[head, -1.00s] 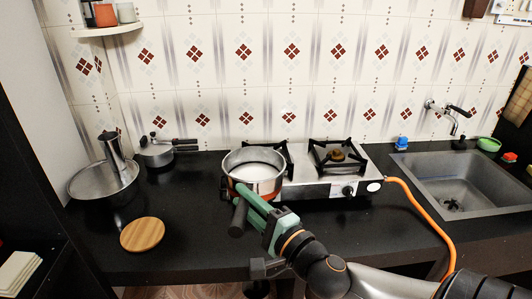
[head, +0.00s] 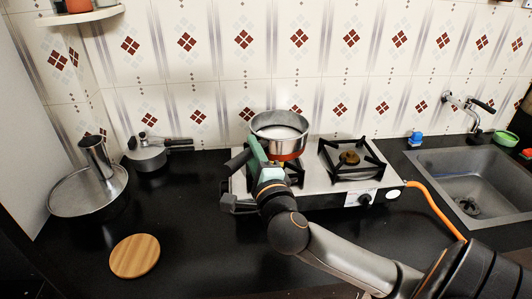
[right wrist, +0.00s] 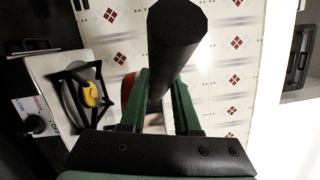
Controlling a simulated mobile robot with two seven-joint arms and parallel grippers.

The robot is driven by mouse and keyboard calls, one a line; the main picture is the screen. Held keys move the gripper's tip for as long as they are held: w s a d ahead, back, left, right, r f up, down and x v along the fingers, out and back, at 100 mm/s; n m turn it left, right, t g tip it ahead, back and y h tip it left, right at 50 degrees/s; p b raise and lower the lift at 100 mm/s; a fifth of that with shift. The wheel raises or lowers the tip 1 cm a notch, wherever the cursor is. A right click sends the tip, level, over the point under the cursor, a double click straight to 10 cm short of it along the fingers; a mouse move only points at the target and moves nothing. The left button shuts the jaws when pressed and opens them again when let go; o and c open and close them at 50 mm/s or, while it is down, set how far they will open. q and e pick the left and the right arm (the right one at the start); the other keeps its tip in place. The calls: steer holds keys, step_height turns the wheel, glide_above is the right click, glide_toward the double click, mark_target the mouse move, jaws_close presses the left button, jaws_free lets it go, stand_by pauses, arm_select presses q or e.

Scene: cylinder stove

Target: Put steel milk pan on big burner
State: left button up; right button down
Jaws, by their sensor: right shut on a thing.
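The steel milk pan (head: 279,124) is a round, open pan with a reddish-orange band low on its side and a black handle (head: 238,160). It is upright over the left part of the two-burner stove (head: 320,205). The left burner (head: 291,176) is mostly hidden beneath it; I cannot tell whether they touch. The right burner (head: 349,158) is bare, with a brass centre, and also shows in the right wrist view (right wrist: 90,93). My right gripper (head: 259,155) is shut on the pan's handle, which stands between its green fingers (right wrist: 158,100). My left gripper is not in view.
A pressure cooker (head: 148,156), a wide steel pan (head: 85,196) and a round wooden board (head: 134,256) are on the black counter at left. An orange hose (head: 433,205) runs from the stove's right side towards the sink (head: 470,185). The tiled wall is close behind.

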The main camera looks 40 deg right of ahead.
steer(key=w+d+f+b, duration=0.2)
steer(key=w+d+f, duration=0.6)
steer(key=w+f, duration=0.3)
steer(key=shift+w+f, duration=0.15)
steer(key=shift+f, duration=0.75)
steer(key=c, duration=0.6)
jaws_free()
steer(key=shift+f, duration=0.1)
steer(key=shift+c, duration=0.2)
